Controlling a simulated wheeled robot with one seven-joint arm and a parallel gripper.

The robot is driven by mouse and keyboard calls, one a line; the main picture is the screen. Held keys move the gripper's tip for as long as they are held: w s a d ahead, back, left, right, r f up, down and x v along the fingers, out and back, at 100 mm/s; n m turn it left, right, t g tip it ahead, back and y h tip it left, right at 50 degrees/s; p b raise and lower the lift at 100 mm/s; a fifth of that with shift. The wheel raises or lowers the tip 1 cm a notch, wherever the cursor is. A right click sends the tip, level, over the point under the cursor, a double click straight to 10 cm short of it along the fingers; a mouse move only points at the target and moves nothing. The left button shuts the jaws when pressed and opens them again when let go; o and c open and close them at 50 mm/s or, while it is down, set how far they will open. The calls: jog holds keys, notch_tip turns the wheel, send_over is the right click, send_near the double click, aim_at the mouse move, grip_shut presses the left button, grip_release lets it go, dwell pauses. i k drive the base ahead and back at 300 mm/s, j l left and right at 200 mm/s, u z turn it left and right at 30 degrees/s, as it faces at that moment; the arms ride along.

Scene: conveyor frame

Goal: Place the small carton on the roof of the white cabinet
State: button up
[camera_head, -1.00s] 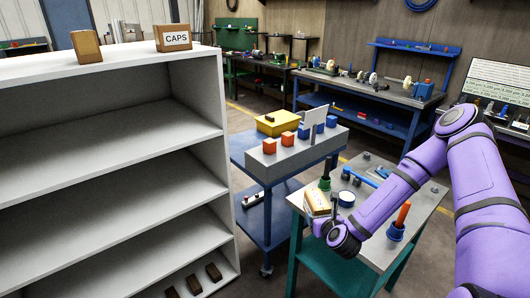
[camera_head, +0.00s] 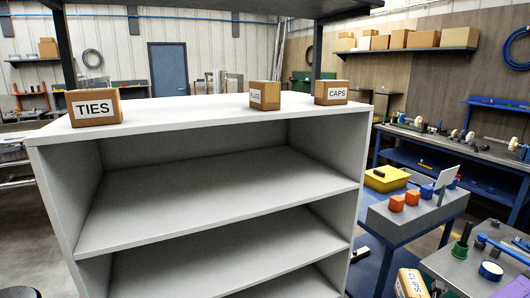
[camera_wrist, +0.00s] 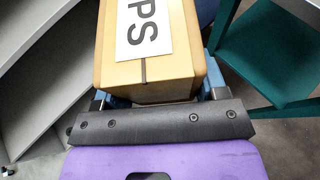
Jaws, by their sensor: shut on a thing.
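The small carton (camera_head: 410,284) is tan with a white label reading "CLIPS". It shows at the bottom edge of the head view, partly cut off. In the wrist view the carton (camera_wrist: 150,75) fills the upper middle, with "PS" readable. My gripper (camera_wrist: 158,96) is shut on it, with a blue finger on each side. In the head view only a dark bit of my gripper (camera_head: 438,288) shows beside the carton.
On the roof stand a TIES carton (camera_head: 94,106) at left, a narrow-looking carton (camera_head: 265,95) and a CAPS carton (camera_head: 331,92) at right. Bare roof lies between TIES and the middle carton. A dark overhead frame (camera_head: 220,8) spans above. A blue cart (camera_head: 415,215) stands right.

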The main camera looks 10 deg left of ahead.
aim_at(201, 114)
jog(key=j, duration=0.4)
jog(key=k+j+z, duration=0.15)
jog(key=j, duration=0.65)
jog(key=k+j+z, duration=0.15)
jog(key=j, duration=0.2)
jog(key=k+j, duration=0.1)
jog(key=j, duration=0.3)
jog(key=k+j+z, duration=0.1)
jog(key=j, duration=0.3)
jog(key=k+j+z, duration=0.1)
jog(key=j, duration=0.25)
